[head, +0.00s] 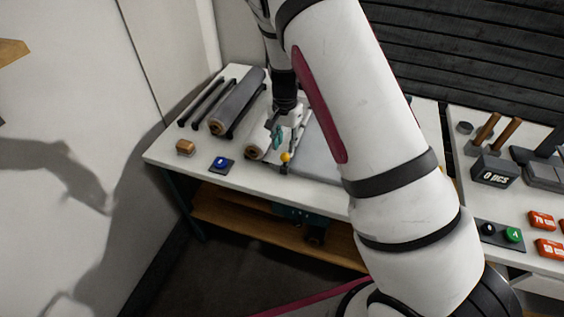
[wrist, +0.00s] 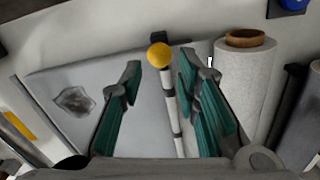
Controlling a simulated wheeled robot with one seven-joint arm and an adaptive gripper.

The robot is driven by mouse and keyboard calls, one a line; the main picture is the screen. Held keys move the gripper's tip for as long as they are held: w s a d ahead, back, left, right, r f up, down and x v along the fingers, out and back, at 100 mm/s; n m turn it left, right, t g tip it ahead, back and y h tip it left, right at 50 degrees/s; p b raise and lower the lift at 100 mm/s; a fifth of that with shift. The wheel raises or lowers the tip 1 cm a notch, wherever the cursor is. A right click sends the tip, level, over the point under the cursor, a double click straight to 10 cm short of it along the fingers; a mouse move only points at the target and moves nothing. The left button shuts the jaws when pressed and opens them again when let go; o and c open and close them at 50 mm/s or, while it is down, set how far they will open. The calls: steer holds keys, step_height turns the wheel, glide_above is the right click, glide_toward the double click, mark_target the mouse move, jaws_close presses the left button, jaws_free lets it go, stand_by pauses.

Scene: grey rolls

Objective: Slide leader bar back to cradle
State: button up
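A pale bar with dark bands (wrist: 172,108) and a yellow ball at its end (wrist: 160,56) lies along the right side of a flat grey sheet in the wrist view; I take it as the leader bar. Its yellow ball also shows in the head view (head: 285,157) near the table's front edge. My gripper (wrist: 160,66) is open, with one teal finger on each side of the bar; I cannot tell whether either touches it. In the head view my gripper (head: 279,130) is low over the table. I cannot pick out the cradle for certain.
The grey sheet (wrist: 55,115) bears a dark patch. A darker grey roll (head: 238,100), a blue button (head: 221,162) and a wooden block (head: 185,147) are on the table's left part.

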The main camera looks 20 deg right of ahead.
mark_target(284, 168)
step_height(284, 168, down, 10)
steer(key=shift+r+b, duration=0.25)
steer(key=shift+b, duration=0.8)
jaws_close()
